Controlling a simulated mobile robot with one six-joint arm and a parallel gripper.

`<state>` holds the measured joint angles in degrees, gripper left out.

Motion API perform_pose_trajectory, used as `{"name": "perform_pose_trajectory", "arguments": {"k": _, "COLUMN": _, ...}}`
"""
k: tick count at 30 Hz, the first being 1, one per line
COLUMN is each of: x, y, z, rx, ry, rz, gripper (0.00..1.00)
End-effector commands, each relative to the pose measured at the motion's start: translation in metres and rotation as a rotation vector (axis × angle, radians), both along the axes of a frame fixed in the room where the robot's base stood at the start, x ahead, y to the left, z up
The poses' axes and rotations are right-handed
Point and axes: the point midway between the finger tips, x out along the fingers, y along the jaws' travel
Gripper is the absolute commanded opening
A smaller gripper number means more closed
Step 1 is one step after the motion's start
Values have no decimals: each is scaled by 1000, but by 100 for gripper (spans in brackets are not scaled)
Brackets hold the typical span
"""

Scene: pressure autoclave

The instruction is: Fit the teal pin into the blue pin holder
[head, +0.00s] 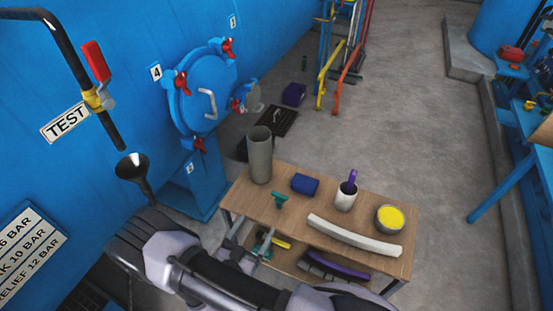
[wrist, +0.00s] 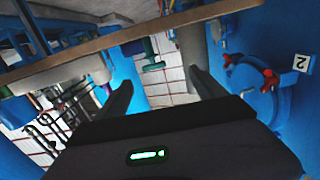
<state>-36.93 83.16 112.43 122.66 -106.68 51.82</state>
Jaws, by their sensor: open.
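The teal pin (head: 279,201), T-shaped, stands upright at the table's near edge, left of its middle. In the wrist view, which looks upside down, the teal pin (wrist: 152,50) shows between my fingers but farther off. A dark blue block (head: 305,184) lies on the table just behind and right of the pin; it seems to be the blue pin holder, and any hole in it is too small to make out. My gripper (head: 254,234) is open and empty, on the near side of the table, short of the pin.
A tall grey cylinder (head: 259,158) stands left of the pin. A white cup (head: 345,198), a yellow-filled bowl (head: 390,218) and a curved white piece (head: 353,237) lie to the right. The lower shelf holds a purple curved piece (head: 340,266). A black funnel (head: 132,168) is at left.

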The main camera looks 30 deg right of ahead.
Motion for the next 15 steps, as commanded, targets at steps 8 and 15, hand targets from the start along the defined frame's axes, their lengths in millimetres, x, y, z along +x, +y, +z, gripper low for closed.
{"name": "perform_pose_trajectory", "arguments": {"k": 8, "x": 25, "y": -48, "z": -5, "rx": -57, "ry": 5, "rz": 0, "gripper": 80}}
{"name": "perform_pose_trajectory", "arguments": {"k": 15, "x": 60, "y": -91, "z": -4, "rx": -55, "ry": 6, "rz": 4, "gripper": 80}}
